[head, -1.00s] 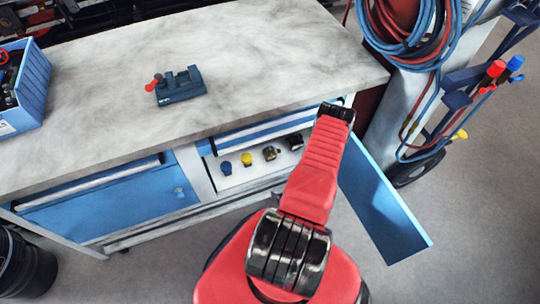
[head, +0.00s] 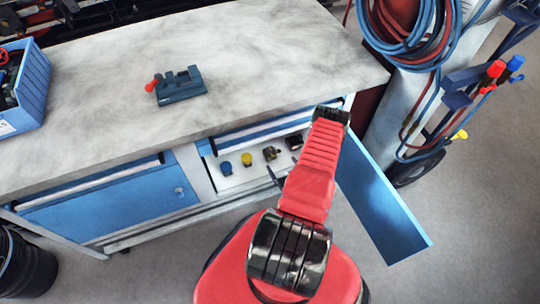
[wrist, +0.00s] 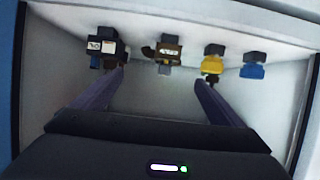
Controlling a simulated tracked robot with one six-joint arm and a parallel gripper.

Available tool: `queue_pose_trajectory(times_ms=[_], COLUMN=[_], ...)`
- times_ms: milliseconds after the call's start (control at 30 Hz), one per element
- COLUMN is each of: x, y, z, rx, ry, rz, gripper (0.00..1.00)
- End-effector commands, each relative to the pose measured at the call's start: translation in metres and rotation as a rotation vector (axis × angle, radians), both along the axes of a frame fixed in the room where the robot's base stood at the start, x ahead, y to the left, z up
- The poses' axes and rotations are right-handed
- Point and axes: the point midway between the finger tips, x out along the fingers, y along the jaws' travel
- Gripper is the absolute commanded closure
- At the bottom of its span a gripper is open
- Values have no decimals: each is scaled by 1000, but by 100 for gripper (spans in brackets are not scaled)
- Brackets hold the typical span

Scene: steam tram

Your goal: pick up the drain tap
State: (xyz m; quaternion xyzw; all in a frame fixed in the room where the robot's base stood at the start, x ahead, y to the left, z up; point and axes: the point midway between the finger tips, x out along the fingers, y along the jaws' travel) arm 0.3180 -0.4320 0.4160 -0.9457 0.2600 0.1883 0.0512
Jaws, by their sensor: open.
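Four small fittings stand in a row inside the open compartment under the bench. The brass-brown one with a small label, which looks most like the drain tap (wrist: 168,50), is second from left in the wrist view and also shows in the head view (head: 271,153). My gripper (wrist: 160,84) is open and empty. Its fingertips point into the compartment, with the brass-brown fitting beyond the gap between them and not touched. The right fingertip is close below the yellow fitting (wrist: 212,58); the left is close below the black labelled fitting (wrist: 102,46). In the head view my arm hides most of the gripper.
A blue fitting (wrist: 253,66) stands beside the yellow one. Compartment walls close in on both sides, and an open blue door (head: 385,205) stands at the right. The grey benchtop (head: 270,60) overhangs above, holding a dark blue fixture (head: 180,86).

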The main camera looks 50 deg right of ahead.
Motion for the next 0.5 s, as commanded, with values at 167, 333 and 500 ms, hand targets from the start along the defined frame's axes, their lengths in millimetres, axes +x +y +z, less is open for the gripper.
queue_pose_trajectory(times_ms=[167,333,500], x=[22,42,55], y=[-12,-24,-32], z=[-11,-20,-27], rx=[-1,-1,0], ry=[0,-1,-1], rz=[3,1,1], gripper=[8,8,8])
